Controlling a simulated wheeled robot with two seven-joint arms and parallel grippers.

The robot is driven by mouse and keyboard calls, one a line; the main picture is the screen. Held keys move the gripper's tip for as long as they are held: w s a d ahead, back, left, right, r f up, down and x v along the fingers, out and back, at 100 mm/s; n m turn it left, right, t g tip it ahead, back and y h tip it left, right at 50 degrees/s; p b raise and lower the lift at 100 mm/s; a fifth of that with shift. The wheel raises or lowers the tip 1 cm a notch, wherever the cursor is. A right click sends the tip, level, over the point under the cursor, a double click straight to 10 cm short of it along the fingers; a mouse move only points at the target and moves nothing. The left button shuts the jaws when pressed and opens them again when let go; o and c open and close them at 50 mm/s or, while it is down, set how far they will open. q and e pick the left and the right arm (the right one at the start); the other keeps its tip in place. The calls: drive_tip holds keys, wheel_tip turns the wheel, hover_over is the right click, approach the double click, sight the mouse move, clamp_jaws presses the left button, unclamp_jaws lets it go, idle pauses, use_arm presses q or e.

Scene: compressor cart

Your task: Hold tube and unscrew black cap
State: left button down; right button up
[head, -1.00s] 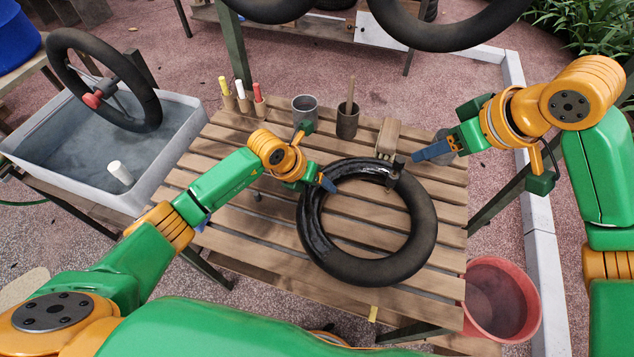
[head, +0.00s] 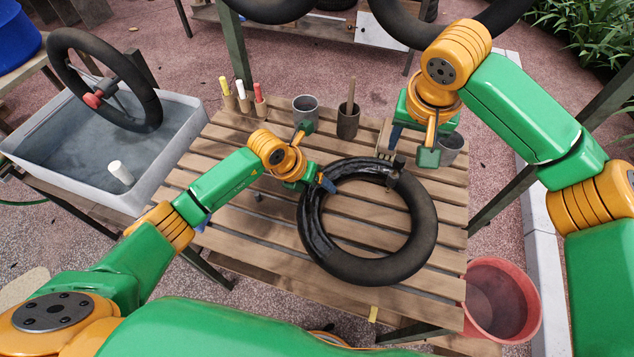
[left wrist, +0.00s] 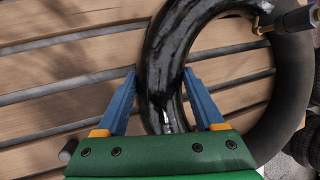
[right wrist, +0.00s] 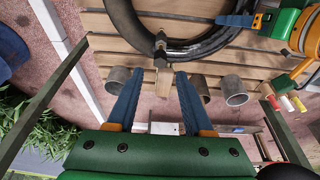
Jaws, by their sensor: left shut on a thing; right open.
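The tube is a black inner tube ring (head: 415,250) lying flat on the slatted table, with a wet, shiny left side. Its valve stem with the black cap (head: 399,162) stands up at the tube's upper right; it also shows in the right wrist view (right wrist: 160,40). My left gripper (head: 329,184) is shut on the tube's left side, its fingers straddling it in the left wrist view (left wrist: 160,80). My right gripper (right wrist: 158,75) is open and empty, just beyond the cap at the table's far side. In the right wrist view the cap lies ahead of its fingertips, apart from them.
A wooden block (right wrist: 163,84) lies between my right fingers' lines of view. A water basin (head: 60,150) is left, a red bucket (head: 500,300) right.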

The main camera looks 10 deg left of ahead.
sight(403, 159)
drive_tip(key=x, duration=0.6)
drive_tip(key=shift+f, duration=0.3)
clamp_jaws()
drive_tip(key=c, duration=0.7)
unclamp_jaws()
clamp_jaws()
drive_tip(key=n, duration=0.2)
drive_tip(key=n+y, duration=0.1)
drive_tip(key=n, duration=0.1)
drive_tip(key=shift+w+d+n, duration=0.1)
drive_tip(key=shift+d+n, duration=0.1)
drive_tip(key=shift+n, duration=0.1)
drive_tip(key=n+y, duration=0.1)
drive_tip(key=n, duration=0.1)
drive_tip(key=n+g, duration=0.1)
drive_tip(key=n, duration=0.2)
drive_tip(key=shift+d+y, duration=0.1)
drive_tip(key=shift+y, duration=0.3)
drive_tip(key=n, duration=0.3)
drive_tip(key=shift+w+g+y, duration=0.15)
drive_tip(key=shift+g+y, duration=0.15)
